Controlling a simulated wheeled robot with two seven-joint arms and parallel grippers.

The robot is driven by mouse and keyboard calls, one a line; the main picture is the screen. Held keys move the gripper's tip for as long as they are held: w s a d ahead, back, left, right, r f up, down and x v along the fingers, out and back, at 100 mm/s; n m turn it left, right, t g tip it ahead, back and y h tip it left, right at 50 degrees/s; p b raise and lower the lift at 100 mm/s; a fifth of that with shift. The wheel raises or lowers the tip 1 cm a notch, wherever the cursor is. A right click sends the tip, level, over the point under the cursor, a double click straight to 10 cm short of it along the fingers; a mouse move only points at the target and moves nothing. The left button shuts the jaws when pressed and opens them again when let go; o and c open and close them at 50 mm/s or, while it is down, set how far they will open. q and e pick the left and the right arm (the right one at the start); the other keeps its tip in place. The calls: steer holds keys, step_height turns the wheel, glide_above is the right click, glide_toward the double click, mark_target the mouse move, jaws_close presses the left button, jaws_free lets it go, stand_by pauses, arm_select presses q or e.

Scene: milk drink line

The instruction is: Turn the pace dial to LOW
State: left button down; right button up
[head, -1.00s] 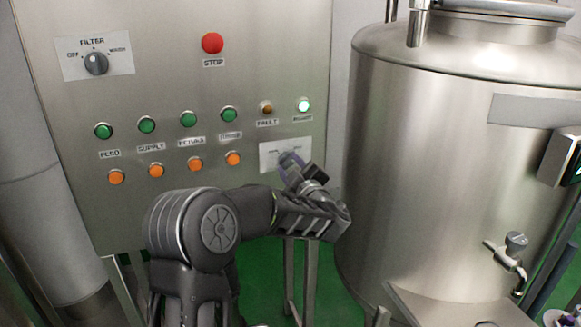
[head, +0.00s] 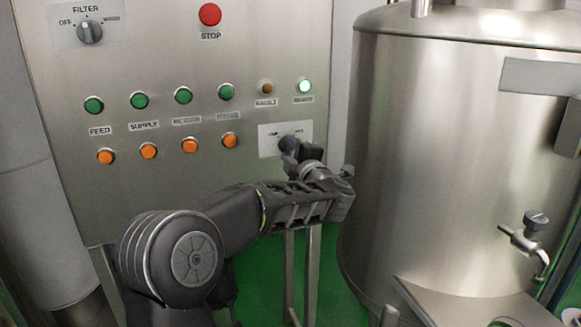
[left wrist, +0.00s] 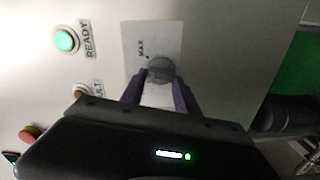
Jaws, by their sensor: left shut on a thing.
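The pace dial, a small grey round knob (left wrist: 160,70), sits on a white label plate (head: 268,142) at the lower right of the steel panel. In the left wrist view the plate (left wrist: 133,42) carries a word that looks like MAX, with a dot below it. My left gripper (head: 290,148) is at the plate in the head view and hides the knob there. In the left wrist view its two purple fingers (left wrist: 160,76) are on either side of the knob, shut on it. The knob's pointer cannot be made out. My right gripper is not in view.
The panel holds a FILTER dial (head: 89,32), a red STOP button (head: 210,15), green buttons (head: 183,95) and orange buttons (head: 190,145). A lit white-green lamp (head: 304,86) is above the plate. A large steel tank (head: 440,150) stands close on the right.

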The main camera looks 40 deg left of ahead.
arm_select(q)
steer(key=n+b, duration=0.2)
steer(key=b, duration=0.1)
steer(key=n+b, duration=0.3)
steer(key=f+n+b, duration=0.1)
steer(key=n+b, duration=0.2)
steer(key=shift+b, duration=0.35)
steer(key=shift+w+r+n+b, duration=0.1)
steer(key=shift+r+n+b, duration=0.05)
steer(key=shift+n+b, duration=1.45)
steer(key=c, duration=0.9)
jaws_free()
steer(key=v, duration=0.8)
steer(key=shift+w, duration=0.15)
